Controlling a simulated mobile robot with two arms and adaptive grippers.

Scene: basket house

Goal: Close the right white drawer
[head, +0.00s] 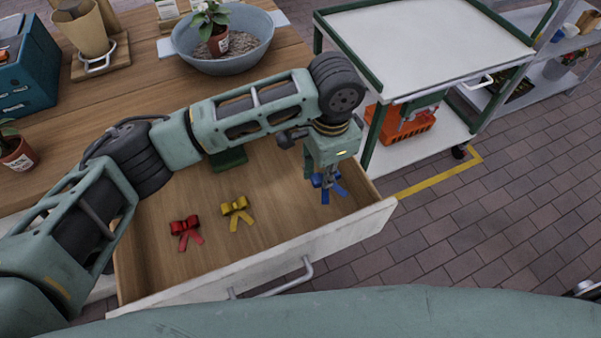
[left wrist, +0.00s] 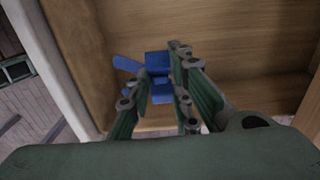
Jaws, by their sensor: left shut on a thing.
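The white-fronted drawer (head: 343,232) is pulled open from the wooden table, with a metal bar handle (head: 287,281) on its front. Inside it lie a red bow (head: 185,231) and a yellow bow (head: 237,212). My left gripper (head: 326,178) reaches down into the drawer's right end and is shut on a blue bow (head: 332,190). The blue bow also shows between the fingers in the left wrist view (left wrist: 157,66). My right gripper is not in view.
A bowl (head: 222,45) with a potted plant stands on the wooden table (head: 150,84). A potted plant (head: 18,155) and a teal box (head: 27,68) are at left. A white-topped cart (head: 425,48) with an orange crate (head: 402,124) stands right of the drawer. Brick floor is clear at right.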

